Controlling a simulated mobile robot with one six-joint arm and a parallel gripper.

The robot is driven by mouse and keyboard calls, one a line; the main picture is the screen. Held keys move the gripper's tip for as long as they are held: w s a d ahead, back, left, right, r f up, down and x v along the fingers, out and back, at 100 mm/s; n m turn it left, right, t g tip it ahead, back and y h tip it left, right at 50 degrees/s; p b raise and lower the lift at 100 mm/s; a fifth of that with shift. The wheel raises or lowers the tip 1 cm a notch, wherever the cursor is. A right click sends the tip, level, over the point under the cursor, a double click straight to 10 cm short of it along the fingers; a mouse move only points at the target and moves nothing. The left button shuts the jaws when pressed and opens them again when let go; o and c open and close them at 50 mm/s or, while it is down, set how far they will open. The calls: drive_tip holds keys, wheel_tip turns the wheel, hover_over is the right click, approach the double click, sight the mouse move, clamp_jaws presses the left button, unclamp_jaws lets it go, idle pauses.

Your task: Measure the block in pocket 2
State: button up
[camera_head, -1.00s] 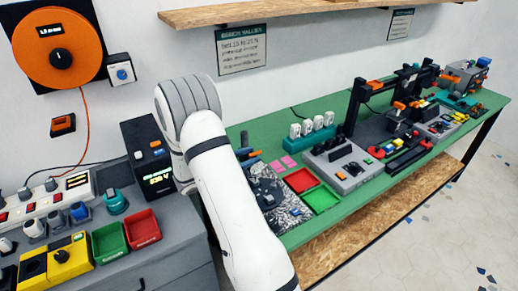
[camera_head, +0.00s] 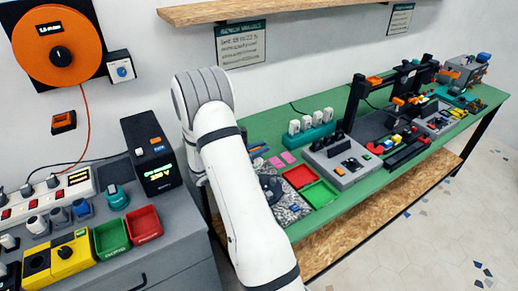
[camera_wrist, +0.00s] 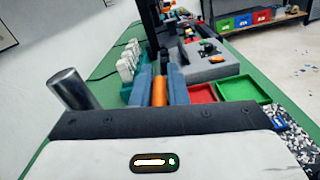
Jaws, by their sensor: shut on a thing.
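My gripper (camera_wrist: 159,70) is shut on an orange piece (camera_wrist: 159,92) between two blue-grey fingers in the wrist view. A dark part shows just beyond it; I cannot tell if it belongs to the piece. In the head view the fingers (camera_head: 258,150) show beside my white arm, over the left end of the green bench. The speckled plate (camera_head: 292,213) with a dark device (camera_head: 270,187) lies partly behind my arm. Neither a numbered pocket 2 nor its block can be made out.
Red (camera_head: 298,176) and green (camera_head: 320,194) trays, a grey box with dark knobs (camera_head: 342,160) and a teal holder with white pieces (camera_head: 310,135) are on the bench. A black gantry (camera_head: 356,100) stands farther right. A silver cylinder (camera_wrist: 72,90) is at left in the wrist view.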

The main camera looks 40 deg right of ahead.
clamp_jaws()
drive_tip(key=shift+w+r, duration=0.15)
drive_tip(key=shift+r, duration=1.3)
drive_tip(key=o, duration=0.6)
unclamp_jaws()
drive_tip(key=shift+o, duration=0.4)
drive_tip(key=shift+f, duration=0.1)
drive_tip(key=shift+a, duration=0.2)
drive_tip(key=a+b, duration=0.2)
drive_tip(key=a, duration=0.5)
drive_tip(key=shift+w+a, duration=0.15)
drive_tip(key=shift+a, duration=0.05)
